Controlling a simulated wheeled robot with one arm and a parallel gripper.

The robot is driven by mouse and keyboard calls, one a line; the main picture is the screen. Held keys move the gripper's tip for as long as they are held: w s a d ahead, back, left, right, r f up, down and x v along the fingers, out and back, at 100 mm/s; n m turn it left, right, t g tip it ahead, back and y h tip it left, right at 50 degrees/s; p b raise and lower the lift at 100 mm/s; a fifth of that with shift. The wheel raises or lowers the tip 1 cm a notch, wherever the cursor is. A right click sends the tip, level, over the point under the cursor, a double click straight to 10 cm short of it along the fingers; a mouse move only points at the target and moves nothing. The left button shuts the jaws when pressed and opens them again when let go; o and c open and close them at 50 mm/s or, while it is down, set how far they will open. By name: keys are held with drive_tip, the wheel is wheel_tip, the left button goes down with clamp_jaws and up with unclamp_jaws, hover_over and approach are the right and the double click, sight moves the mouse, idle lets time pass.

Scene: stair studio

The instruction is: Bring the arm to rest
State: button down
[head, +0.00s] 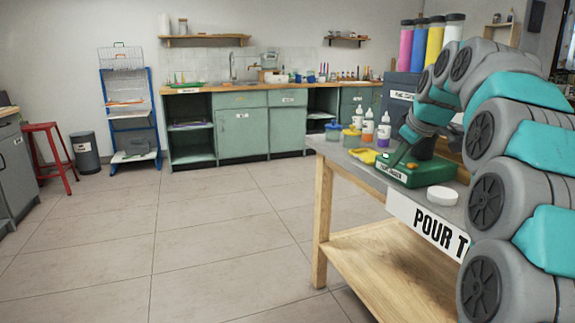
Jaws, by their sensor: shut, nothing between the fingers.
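My arm, with grey and teal links, fills the right side of the head view, folded in a stack of joints. Its end reaches down to the left over the table (335,156) labelled "POUR T…", the rest of the label hidden by the arm. My gripper (401,154) is small and partly lost against a green device (418,174) on the table. It is shut and holds nothing that I can see. I cannot tell whether it touches the device.
A white round lid (442,195), dropper bottles (368,126) and lidded tubs (351,138) stand close to the gripper. Coloured cylinders (434,43) rise behind the arm. A red stool (48,155) stands far left. The tiled floor (200,240) is clear.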

drive_tip(key=s+a+f+m+g, duration=0.2)
drive_tip(key=s+a+f, duration=0.3)
drive_tip(key=s, duration=0.5)
drive_tip(key=s+a+f+m+g, duration=0.1)
drive_tip(key=s+a+f+g, duration=0.15)
drive_tip(key=s+f, duration=0.65)
drive_tip(key=s+a+f+m+g, duration=0.2)
drive_tip(key=s+a+f, duration=0.25)
drive_tip(key=s, duration=0.65)
drive_tip(key=s+f+m+g, duration=0.1)
drive_tip(key=s+f, duration=0.3)
drive_tip(key=s, duration=0.4)
drive_tip(key=s+f+m+g+h, duration=0.1)
drive_tip(key=s+f, duration=0.4)
drive_tip(key=s, duration=0.3)
drive_tip(key=shift+s+d+f+m, duration=0.15)
drive_tip(key=shift+d+f+m, duration=0.05)
drive_tip(key=shift+m, duration=0.2)
idle(3.0)
